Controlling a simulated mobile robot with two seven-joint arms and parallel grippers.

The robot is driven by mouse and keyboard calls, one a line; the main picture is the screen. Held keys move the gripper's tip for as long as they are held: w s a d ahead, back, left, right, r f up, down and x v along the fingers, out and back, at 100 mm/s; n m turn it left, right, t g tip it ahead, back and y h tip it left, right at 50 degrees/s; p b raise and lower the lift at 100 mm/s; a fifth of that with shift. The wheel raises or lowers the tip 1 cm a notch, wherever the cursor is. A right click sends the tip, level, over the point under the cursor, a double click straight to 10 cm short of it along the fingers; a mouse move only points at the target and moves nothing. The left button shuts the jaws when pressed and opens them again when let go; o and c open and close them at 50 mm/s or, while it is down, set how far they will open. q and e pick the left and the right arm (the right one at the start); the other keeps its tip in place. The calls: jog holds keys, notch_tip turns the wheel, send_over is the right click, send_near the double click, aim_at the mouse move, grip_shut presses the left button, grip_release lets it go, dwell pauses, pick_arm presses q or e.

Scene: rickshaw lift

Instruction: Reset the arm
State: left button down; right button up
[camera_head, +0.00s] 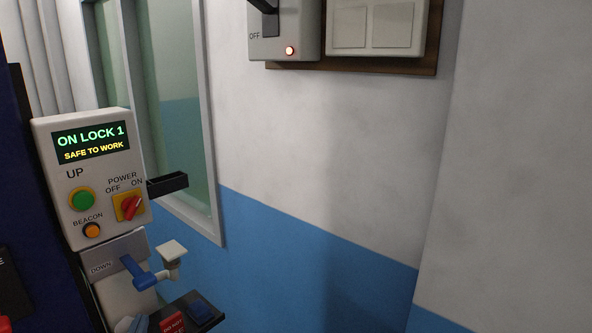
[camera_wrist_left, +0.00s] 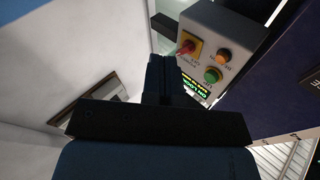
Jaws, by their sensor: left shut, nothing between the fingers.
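My left gripper (camera_wrist_left: 163,62) shows from behind in the left wrist view. Its dark fingers are together and hold nothing, beyond a black crossbar and blue body. No contact with the box can be made out. In the head view the gripper is hard to tell from the dark parts at the bottom. There the control box (camera_head: 46,145) reads "ON LOCK 1 SAFE TO WORK". It has a green UP button (camera_head: 82,200), a red power knob (camera_head: 131,207) and an orange beacon button (camera_head: 92,230). My right gripper is out of view.
A black bracket (camera_head: 167,183) juts from the control box's right side. A blue lever (camera_head: 140,274) sits below, beside the DOWN label. A grey switch box (camera_head: 299,40) with a lit red lamp hangs on the wall. The wall area right of the control box is clear.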

pick_arm(q)
jog(key=s+d+f+g+h+p, duration=0.1)
jog(key=s+d+f+g, duration=0.3)
jog(key=s+f, duration=0.7)
jog(key=s+d+f+m+g+h, duration=0.1)
jog(key=s+d+f+g+h, duration=0.2)
jog(key=s+d+f, duration=0.4)
jog(key=s+f+g, duration=0.1)
jog(key=s+f, duration=0.3)
jog(key=s, duration=0.1)
jog(key=shift+s+d+f+g+h+p, duration=0.3)
jog(key=shift+s+d+g+p, duration=0.05)
jog(key=shift+s+d+g, duration=0.05)
